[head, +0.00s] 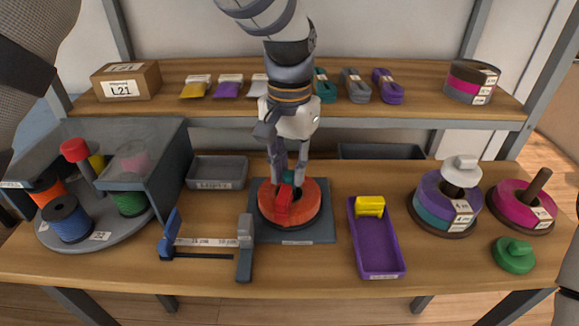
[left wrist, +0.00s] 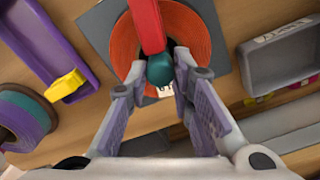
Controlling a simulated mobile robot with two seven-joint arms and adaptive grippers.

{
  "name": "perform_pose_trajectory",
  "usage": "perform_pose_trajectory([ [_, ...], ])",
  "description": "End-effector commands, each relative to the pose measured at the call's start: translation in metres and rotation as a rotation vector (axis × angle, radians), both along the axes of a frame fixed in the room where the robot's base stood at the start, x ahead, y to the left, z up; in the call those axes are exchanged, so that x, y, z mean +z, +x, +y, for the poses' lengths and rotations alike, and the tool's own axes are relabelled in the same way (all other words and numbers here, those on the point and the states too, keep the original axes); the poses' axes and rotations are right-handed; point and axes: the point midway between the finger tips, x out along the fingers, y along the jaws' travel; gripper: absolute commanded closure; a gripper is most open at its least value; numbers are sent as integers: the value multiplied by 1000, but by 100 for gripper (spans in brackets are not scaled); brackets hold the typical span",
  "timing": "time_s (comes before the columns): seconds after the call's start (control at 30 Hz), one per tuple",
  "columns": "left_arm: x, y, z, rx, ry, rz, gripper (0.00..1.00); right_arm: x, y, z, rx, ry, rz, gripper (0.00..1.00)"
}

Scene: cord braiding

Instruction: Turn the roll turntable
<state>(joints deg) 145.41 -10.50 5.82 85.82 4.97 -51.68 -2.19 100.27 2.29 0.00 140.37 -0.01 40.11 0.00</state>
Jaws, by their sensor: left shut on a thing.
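An orange-red roll (head: 312,206) lies flat on a dark grey square base (head: 325,232) at the middle of the table. A red bar (head: 283,206) lies across the roll and has a teal knob (head: 288,176) at its far end. My left gripper (head: 289,181) reaches down from above and is shut on the teal knob. In the left wrist view the knob (left wrist: 160,70) sits between the fingertips, with the red bar (left wrist: 146,25) running away from it. My right gripper is not in view.
A grey round stand (head: 75,238) with coloured spools is at left under a clear cover. A blue-and-grey measuring fixture (head: 245,248) stands near the base. A purple tray (head: 380,255) with a yellow piece is close at right. Stacked rolls (head: 445,205) stand farther right.

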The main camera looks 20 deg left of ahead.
Motion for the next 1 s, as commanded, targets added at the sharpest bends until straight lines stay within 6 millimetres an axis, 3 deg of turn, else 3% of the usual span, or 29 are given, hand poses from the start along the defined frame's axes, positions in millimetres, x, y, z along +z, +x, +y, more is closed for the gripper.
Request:
perform_pose_trajectory([
  [0.6, 0, 0, 0, 282, 0, -1, 100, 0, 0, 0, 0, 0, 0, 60],
  [1.0, 0, 0, 0, 371, 1, 0, 100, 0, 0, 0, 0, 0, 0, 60],
])
